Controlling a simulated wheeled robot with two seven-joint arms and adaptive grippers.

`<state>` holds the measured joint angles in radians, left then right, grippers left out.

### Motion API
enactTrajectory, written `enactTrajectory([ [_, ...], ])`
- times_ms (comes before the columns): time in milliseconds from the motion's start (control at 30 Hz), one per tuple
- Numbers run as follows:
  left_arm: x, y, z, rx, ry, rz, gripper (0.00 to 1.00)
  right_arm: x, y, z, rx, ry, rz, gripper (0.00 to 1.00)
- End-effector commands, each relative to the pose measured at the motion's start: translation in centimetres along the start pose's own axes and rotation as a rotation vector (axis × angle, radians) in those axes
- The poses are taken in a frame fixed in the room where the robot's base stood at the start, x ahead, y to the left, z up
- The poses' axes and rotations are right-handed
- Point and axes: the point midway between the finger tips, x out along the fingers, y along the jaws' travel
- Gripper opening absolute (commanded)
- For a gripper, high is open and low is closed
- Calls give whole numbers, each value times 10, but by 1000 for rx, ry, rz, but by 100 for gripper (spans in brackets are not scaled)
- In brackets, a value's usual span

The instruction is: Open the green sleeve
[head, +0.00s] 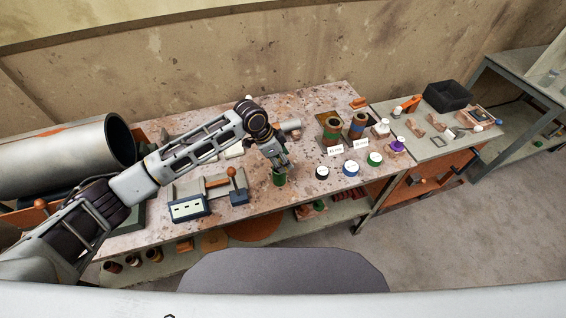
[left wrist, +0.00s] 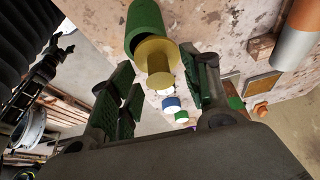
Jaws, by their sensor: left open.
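A green cylinder (head: 279,178), which looks like the green sleeve, stands on the speckled bench just below my left gripper (head: 277,163). In the left wrist view the green sleeve (left wrist: 145,22) is at the top, with a tan flanged piece (left wrist: 158,55) at its near end. My left gripper (left wrist: 160,95) has its two green-padded fingers spread wide. The tan piece lies in line with the gap between them, and nothing is gripped. Whether a finger touches it I cannot tell. My right gripper is not in view.
A lever device (head: 207,196) with an orange knob stands left of the sleeve. A large grey pipe (head: 65,160) fills the left.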

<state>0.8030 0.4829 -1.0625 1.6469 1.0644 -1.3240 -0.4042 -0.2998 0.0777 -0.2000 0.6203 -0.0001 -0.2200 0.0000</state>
Motion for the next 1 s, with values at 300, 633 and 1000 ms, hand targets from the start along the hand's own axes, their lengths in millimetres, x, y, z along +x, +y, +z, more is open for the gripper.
enactTrajectory([
  [300,5,0,0,0,0,-1,48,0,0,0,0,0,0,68],
  [633,5,0,0,0,0,-1,36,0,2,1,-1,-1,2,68],
  [1000,5,0,0,0,0,-1,2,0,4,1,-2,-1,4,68],
])
